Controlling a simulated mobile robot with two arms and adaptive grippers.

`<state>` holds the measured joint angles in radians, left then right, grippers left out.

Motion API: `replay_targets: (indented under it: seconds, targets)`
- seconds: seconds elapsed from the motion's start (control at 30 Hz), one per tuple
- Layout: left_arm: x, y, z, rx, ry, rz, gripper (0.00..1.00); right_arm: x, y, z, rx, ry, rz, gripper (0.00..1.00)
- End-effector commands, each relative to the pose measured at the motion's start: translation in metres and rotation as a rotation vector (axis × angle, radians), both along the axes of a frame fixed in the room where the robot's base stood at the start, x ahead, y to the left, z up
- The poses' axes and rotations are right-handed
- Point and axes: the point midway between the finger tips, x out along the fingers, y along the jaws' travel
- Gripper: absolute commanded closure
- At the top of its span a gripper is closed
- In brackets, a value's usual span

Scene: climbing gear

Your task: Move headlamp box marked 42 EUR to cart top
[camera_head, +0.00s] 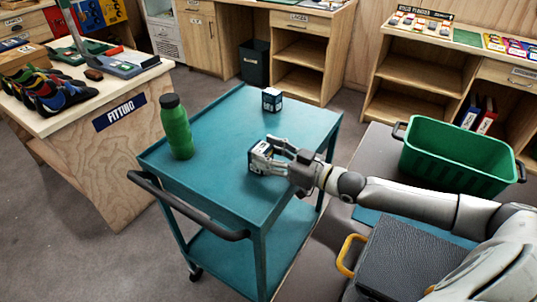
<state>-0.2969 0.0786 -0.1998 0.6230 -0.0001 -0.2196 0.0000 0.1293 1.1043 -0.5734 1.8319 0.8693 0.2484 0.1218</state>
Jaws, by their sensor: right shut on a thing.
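My right gripper (284,151) reaches in from the right over the teal cart (223,120). It is shut on a small dark-and-white box (257,158), which is at the cart's top surface, right of the middle. I cannot tell whether the box rests on the top or hangs just above it. A second small box (272,100) with white faces stands at the cart top's far edge. The print on both boxes is too small to read. My left gripper is not in view.
A green bottle (177,126) stands on the cart's left side. The cart's black handle (185,207) runs along the near left edge. A green crate (456,155) and a black case (410,258) are at the right. A fitting bench (120,155) with shoes stands left.

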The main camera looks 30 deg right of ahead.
Motion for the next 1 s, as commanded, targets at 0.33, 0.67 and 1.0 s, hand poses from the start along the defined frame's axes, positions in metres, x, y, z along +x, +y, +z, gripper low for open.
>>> replay_targets:
  seconds: [0.33, 0.67, 1.0]
  targets:
    - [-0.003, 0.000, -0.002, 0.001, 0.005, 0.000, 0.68, 0.000, 0.000, -0.003, 0.000, 0.001, 0.000, 0.27]
    - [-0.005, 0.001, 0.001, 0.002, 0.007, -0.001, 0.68, -0.001, -0.001, 0.001, -0.001, 0.002, 0.000, 0.27]
    - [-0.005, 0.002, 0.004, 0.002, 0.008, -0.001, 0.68, -0.032, -0.019, -0.001, -0.001, 0.006, -0.001, 0.27]
